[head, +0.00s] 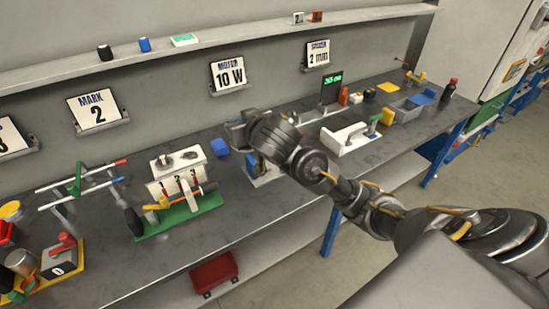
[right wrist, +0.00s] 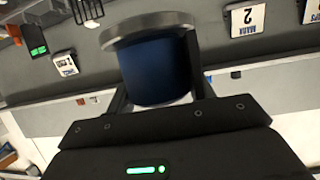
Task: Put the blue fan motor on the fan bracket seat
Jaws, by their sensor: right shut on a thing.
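My right gripper (head: 246,132) reaches in from the right in the head view and is above the bench, in front of the "MOTOR 10 W" sign (head: 228,74). In the right wrist view, its two fingers are shut on the dark blue fan motor (right wrist: 156,72), a cylinder with a grey round disc at its far end. In the head view the motor is mostly hidden by the gripper. A pale stand (head: 264,178) shows partly below the gripper; I cannot tell whether it is the fan bracket seat. My left gripper is not in view.
A white box on a green base (head: 180,225) stands further left. A white fixture (head: 350,138) stands to the right. A shelf (head: 240,42) runs along the wall behind.

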